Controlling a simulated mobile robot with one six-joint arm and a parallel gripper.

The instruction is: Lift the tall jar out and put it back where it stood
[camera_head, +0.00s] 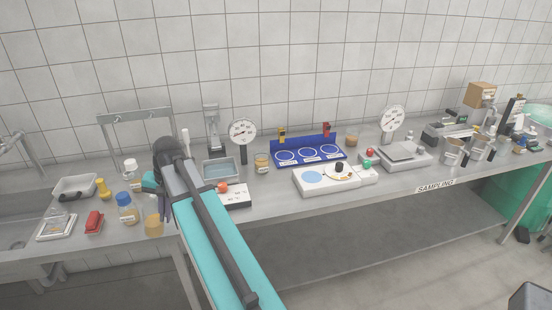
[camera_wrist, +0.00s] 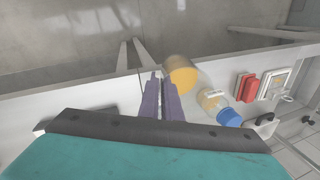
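Several jars stand on the steel bench, and I cannot tell for sure which is the tall jar. An amber jar (camera_head: 153,226) stands near the front edge; it also shows in the wrist view (camera_wrist: 181,76), just right of my fingertips. A blue-capped jar (camera_head: 127,208) stands to its left, and it shows in the wrist view (camera_wrist: 228,118) too. A white-capped jar (camera_head: 132,175) stands behind. My gripper (camera_wrist: 161,80) points down over the bench edge with a narrow gap between its purple fingers. I see nothing held. My arm partly hides the bench in the head view.
A red block (camera_head: 94,223), a grey scale (camera_head: 56,227) and a yellow piece (camera_head: 103,188) lie to the left. A blue-grey tray (camera_head: 222,170), a small amber jar (camera_head: 262,163) and a white box (camera_head: 236,196) are to the right. A tiled wall closes the back.

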